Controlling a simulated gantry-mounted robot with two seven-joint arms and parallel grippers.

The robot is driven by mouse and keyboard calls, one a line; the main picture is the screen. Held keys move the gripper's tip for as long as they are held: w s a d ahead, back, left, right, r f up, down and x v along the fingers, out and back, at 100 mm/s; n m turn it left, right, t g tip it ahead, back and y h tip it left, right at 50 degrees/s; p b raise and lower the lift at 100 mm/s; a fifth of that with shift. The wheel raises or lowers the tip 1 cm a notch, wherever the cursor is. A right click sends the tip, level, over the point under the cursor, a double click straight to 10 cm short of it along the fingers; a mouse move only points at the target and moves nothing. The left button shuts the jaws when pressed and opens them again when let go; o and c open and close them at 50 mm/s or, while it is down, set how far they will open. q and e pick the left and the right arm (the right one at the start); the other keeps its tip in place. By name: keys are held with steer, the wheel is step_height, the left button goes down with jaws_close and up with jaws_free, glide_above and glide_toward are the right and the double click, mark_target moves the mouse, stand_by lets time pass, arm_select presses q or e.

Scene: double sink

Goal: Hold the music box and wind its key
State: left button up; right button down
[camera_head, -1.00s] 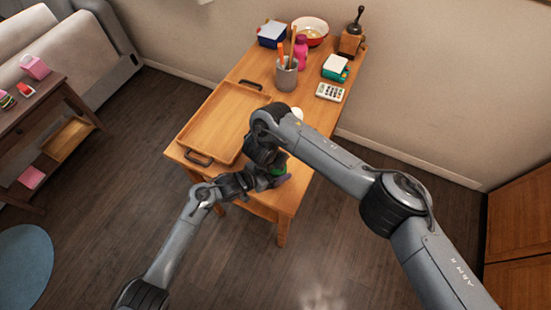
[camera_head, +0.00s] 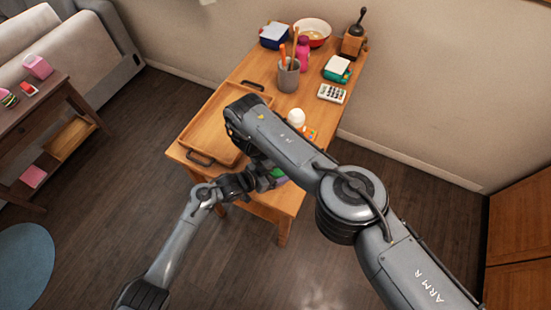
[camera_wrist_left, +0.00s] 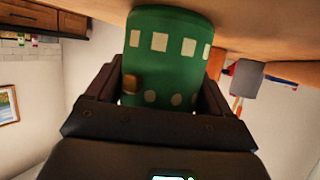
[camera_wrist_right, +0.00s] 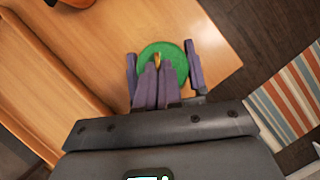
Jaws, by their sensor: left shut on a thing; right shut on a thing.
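The music box (camera_wrist_left: 165,55) is a green cylinder with white squares, between the fingers of my left gripper (camera_wrist_left: 160,92), which is shut on it. A small gold-brown tab (camera_wrist_left: 131,84) shows on its side. In the head view a little green of the box (camera_head: 278,174) shows at the table's front, mostly hidden by my arms. In the right wrist view its round green top (camera_wrist_right: 180,56) faces the camera with the gold key (camera_wrist_right: 156,61) in the middle. My right gripper (camera_wrist_right: 158,72) is shut on the key from above. The left gripper's fingers flank the box there.
A wooden tray (camera_head: 187,140) lies on the table's left side. Behind stand a grey utensil cup (camera_head: 287,76), a pink bottle (camera_head: 302,54), a red-rimmed bowl (camera_head: 313,31), a coffee grinder (camera_head: 353,42) and a calculator (camera_head: 331,94). A white rounded object (camera_head: 296,117) is near my right arm.

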steer(key=c, duration=1.3)
jaws_free()
steer(key=shift+f+n, duration=0.1)
steer(key=shift+n, duration=0.3)
